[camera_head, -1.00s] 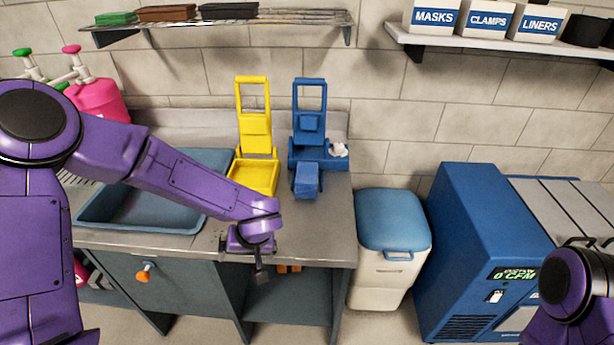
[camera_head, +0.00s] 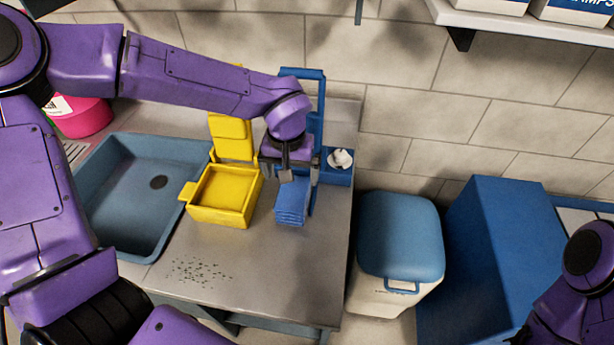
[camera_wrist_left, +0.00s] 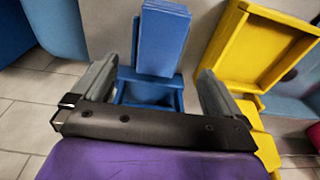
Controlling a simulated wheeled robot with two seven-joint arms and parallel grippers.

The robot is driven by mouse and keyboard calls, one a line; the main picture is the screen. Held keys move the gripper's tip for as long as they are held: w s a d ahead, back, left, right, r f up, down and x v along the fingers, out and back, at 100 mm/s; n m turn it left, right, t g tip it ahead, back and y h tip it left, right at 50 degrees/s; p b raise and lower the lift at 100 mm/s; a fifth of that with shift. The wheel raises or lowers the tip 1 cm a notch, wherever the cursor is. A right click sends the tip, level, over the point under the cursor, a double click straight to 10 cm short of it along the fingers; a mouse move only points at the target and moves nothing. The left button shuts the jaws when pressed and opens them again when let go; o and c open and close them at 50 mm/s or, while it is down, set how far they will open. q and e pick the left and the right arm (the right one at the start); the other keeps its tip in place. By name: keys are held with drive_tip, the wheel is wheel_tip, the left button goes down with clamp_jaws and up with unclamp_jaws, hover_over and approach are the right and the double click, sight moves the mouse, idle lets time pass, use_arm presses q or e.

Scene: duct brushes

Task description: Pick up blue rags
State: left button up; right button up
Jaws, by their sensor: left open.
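The blue rags (camera_head: 292,203) are a folded stack on the counter at the front of the blue holder (camera_head: 316,112). In the left wrist view the rags (camera_wrist_left: 163,38) show ahead of the fingers, roughly centred across the gap. My left gripper (camera_head: 289,176) is open, pointing down just above and behind the rags' near end. In the left wrist view its two fingers (camera_wrist_left: 160,88) stand wide apart with nothing gripped. My arm hides part of the blue holder. Of my right arm only a link shows at the lower right edge; its gripper is out of view.
A yellow holder with a tray (camera_head: 224,192) stands left of the rags, close to my gripper. A blue sink (camera_head: 125,215) is further left. A white crumpled item (camera_head: 340,158) lies in the blue holder. The front counter is clear apart from dark specks (camera_head: 198,271).

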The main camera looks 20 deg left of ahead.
sight(293, 193)
use_arm(q)
drive_tip(key=shift+w+d+f, duration=0.1)
drive_tip(key=shift+w+f, duration=0.5)
drive_tip(key=f, duration=0.1)
drive_tip(key=s+f, duration=0.1)
drive_tip(key=f, duration=0.1)
drive_tip(key=shift+s, duration=0.2)
drive_tip(key=f, duration=0.2)
drive_tip(key=w+f, duration=0.2)
drive_tip(key=f, duration=0.1)
drive_tip(key=shift+a+f+p, duration=0.3)
drive_tip(key=shift+a+p, duration=0.05)
drive_tip(key=shift+a, duration=0.05)
drive_tip(key=shift+s+r, duration=0.1)
drive_tip(key=shift+s, duration=0.15)
drive_tip(key=shift+c, duration=0.9)
drive_tip(key=c, duration=1)
